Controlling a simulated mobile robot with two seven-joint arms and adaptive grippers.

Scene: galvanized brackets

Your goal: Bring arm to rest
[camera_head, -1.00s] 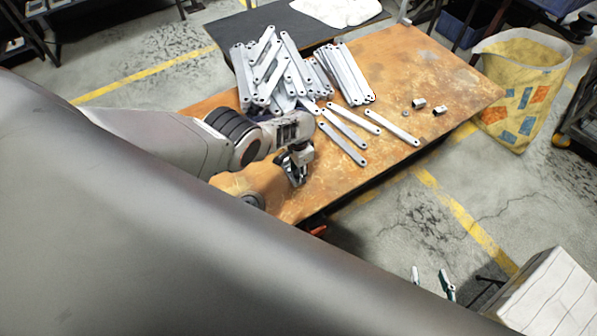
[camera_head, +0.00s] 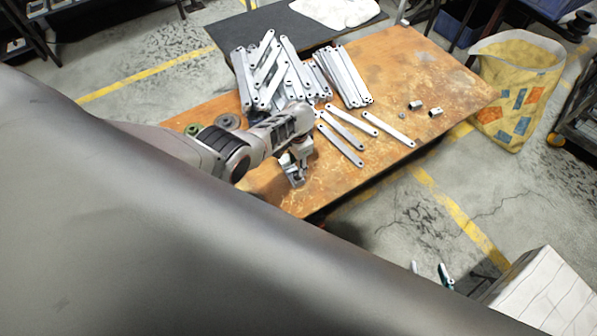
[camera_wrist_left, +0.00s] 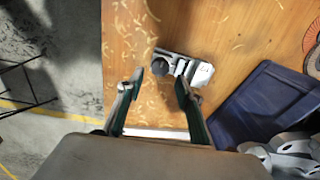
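My left gripper (camera_head: 293,178) is low over the near edge of the wooden table (camera_head: 395,75). In the left wrist view its two green-lined fingers (camera_wrist_left: 159,82) stand apart. A small metal part (camera_wrist_left: 201,74) with a dark round end lies on the wood at its fingertips; I cannot tell whether they touch. My right gripper (camera_head: 430,271) shows only as two separated fingertips at the lower right of the head view, off the table over the floor. The rest of it is hidden by my body.
Flat galvanized brackets (camera_head: 345,78) are piled at the back, with several loose strips (camera_head: 388,129) in front. Small metal pieces (camera_head: 435,112) lie to the right. A yellow bag (camera_head: 515,85) stands beyond. A white box (camera_head: 545,295) is at lower right.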

